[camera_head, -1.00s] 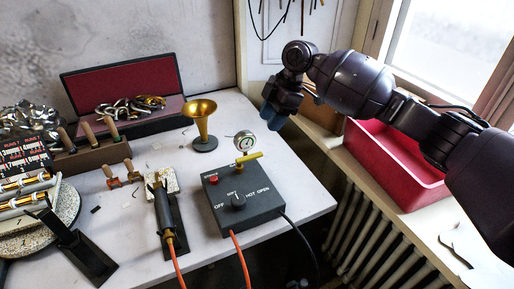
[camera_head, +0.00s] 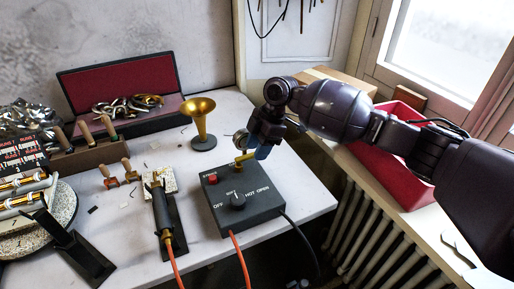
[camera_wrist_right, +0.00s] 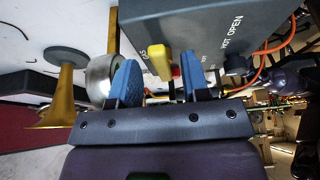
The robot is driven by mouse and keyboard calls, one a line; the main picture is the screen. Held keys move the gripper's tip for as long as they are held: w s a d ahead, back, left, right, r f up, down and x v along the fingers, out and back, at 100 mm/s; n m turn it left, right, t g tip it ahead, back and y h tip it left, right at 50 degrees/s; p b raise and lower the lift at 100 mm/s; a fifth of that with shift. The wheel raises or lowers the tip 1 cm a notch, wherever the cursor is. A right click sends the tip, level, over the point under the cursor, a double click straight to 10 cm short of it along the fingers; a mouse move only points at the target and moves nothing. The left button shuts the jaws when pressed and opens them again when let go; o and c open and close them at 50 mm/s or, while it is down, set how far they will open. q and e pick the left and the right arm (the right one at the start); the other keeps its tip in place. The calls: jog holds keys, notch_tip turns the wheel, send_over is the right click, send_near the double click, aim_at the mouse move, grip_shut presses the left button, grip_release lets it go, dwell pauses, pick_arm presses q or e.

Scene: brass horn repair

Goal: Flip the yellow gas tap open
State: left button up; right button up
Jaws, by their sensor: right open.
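The yellow gas tap (camera_head: 240,162) sits on top of the dark control box (camera_head: 243,204), at its back edge, partly hidden by my right gripper (camera_head: 257,152). In the right wrist view, the right gripper (camera_wrist_right: 161,82) is open with blue fingers. The yellow tap lever (camera_wrist_right: 158,56) shows between and just beyond the two fingers. I cannot tell whether either finger touches it. My left gripper is not in view.
A pressure gauge (camera_wrist_right: 101,80) is close beside one finger. A brass bell (camera_head: 199,117) stands behind the box. A torch (camera_head: 163,212) on a stand is left of it. Orange hoses run off the table's front. A red bin (camera_head: 388,177) sits at the right.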

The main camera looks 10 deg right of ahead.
jog(key=shift+a+f, duration=0.1)
jog(key=shift+f, duration=0.05)
grip_shut()
